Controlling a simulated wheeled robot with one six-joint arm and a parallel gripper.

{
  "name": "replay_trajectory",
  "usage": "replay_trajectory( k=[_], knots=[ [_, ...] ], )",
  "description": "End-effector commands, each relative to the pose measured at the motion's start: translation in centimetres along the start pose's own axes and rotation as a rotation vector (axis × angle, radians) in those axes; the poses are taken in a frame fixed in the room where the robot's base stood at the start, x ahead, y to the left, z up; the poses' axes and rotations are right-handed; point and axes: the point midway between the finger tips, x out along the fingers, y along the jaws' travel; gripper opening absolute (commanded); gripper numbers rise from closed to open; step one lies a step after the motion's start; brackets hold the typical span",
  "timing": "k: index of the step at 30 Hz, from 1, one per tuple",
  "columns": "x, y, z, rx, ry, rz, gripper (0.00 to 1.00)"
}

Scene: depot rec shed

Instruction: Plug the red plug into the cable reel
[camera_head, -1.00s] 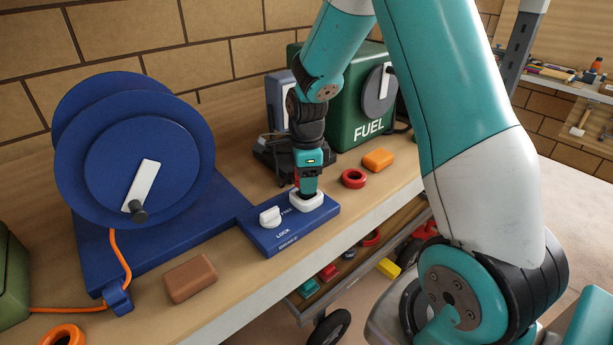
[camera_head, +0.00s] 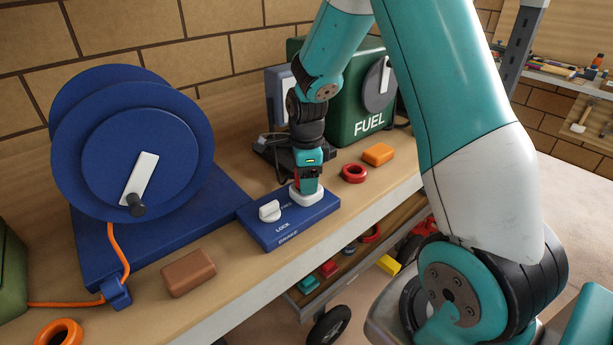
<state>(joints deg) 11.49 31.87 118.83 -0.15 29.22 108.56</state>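The blue cable reel (camera_head: 130,150) stands on the bench at left. Its low blue panel (camera_head: 268,237) reaches right, with a white knob (camera_head: 269,211), a LOCK label and a white socket collar (camera_head: 313,198). My gripper (camera_head: 308,187) points straight down over the collar, its tips at or just above it. A bit of red, the red plug (camera_head: 298,179), shows at the left of the fingers, which look closed on it. The fingers hide most of the plug, and I cannot tell how far it sits in the socket.
A red ring (camera_head: 355,173) and an orange block (camera_head: 378,154) lie right of the panel, before the green FUEL box (camera_head: 350,125). A brown block (camera_head: 188,273) and an orange ring (camera_head: 59,333) lie near the front edge. A dark device stands behind my gripper.

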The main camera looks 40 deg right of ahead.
Motion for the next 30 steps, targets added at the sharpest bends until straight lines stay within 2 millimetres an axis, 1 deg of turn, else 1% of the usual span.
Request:
replay_trajectory(
  k=[1,2,10,14,17,20,27,30],
  knots=[
    [0.0,0.0,0.0,0.000,0.000,0.000,0.72],
    [0.0,0.0,0.0,0.000,0.000,0.000,0.79],
    [0.0,0.0,0.0,0.000,0.000,0.000,0.79],
    [-0.8,-0.1,0.0,0.000,-0.001,-0.003,0.79],
    [-2.4,-0.1,0.0,0.000,-0.002,-0.005,0.79],
    [-4.8,-0.1,0.0,0.000,-0.003,-0.008,0.79],
    [-11.0,-0.1,0.0,0.000,-0.003,-0.008,0.79],
    [-13.3,-0.1,0.0,0.000,-0.002,-0.005,0.79]
  ],
)
